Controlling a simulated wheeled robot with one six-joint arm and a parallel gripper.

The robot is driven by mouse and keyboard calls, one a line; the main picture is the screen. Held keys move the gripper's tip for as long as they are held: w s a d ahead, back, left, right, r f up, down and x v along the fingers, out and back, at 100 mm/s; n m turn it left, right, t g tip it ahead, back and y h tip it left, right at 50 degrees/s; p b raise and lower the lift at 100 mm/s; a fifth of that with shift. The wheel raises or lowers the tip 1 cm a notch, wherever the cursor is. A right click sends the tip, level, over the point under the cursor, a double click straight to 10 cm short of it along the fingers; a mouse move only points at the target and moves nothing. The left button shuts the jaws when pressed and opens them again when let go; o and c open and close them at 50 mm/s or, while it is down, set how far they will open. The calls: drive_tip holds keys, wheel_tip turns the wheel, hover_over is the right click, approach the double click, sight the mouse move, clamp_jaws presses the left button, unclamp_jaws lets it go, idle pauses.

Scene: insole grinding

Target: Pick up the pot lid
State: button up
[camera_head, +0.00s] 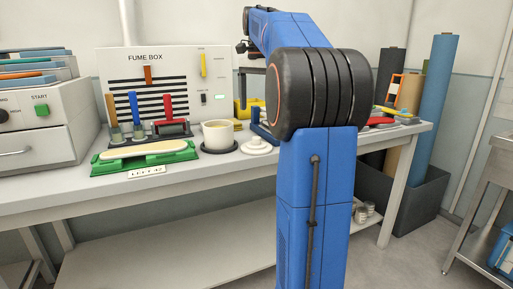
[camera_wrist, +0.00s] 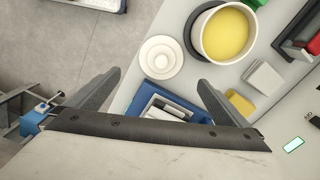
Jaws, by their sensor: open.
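The pot lid is a white round disc with a raised centre knob. It lies flat on the bench beside the pot in the head view (camera_head: 257,147). In the wrist view the lid (camera_wrist: 161,61) lies just beyond the fingertips, roughly centred between them. My gripper (camera_wrist: 159,79) is open and empty, one finger to each side, apart from the lid. The white pot (camera_head: 217,136) with yellow contents stands uncovered on a dark round base, left of the lid. It also shows at upper right in the wrist view (camera_wrist: 199,36). My arm hides part of the bench.
A blue holder (camera_wrist: 142,104) with a grey-white block sits close below the lid in the wrist view. A green fixture (camera_head: 145,160) with a pale insole lies left of the pot. The fume box (camera_head: 155,60) stands behind. The bench's front edge is near the lid.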

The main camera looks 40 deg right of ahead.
sight(257, 139)
wheel_tip(257, 139, down, 13)
drive_tip(key=shift+w+a+r, duration=0.1)
drive_tip(key=shift+a+r, duration=0.05)
drive_tip(key=shift+r, duration=0.05)
drive_tip(key=c, duration=0.9)
